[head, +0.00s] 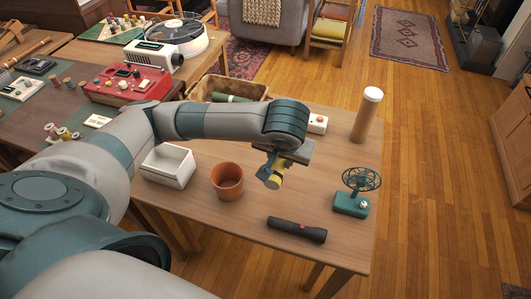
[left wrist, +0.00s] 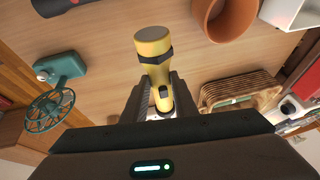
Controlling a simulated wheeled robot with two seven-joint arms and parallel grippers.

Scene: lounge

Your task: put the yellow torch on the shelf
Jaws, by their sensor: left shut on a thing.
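The yellow torch (head: 275,181) is held in my left gripper (head: 277,165), above the wooden table (head: 310,169). In the left wrist view the torch (left wrist: 154,60) sits between the two fingers of the gripper (left wrist: 158,100), with its broad head pointing away from the palm. It has a black band and a small dark switch. Its lower end is partly hidden by the fingers. A small wooden tiered stand (head: 329,30) is at the back; I cannot tell whether it is the shelf. My right gripper is not in view.
Near the torch on the table are a terracotta pot (head: 227,181), a white box (head: 167,167), a black torch (head: 297,229), a green fan (head: 351,204), a tall cork-coloured jar (head: 367,115) and a basket (head: 217,88). Open floor (head: 430,150) lies right of the table.

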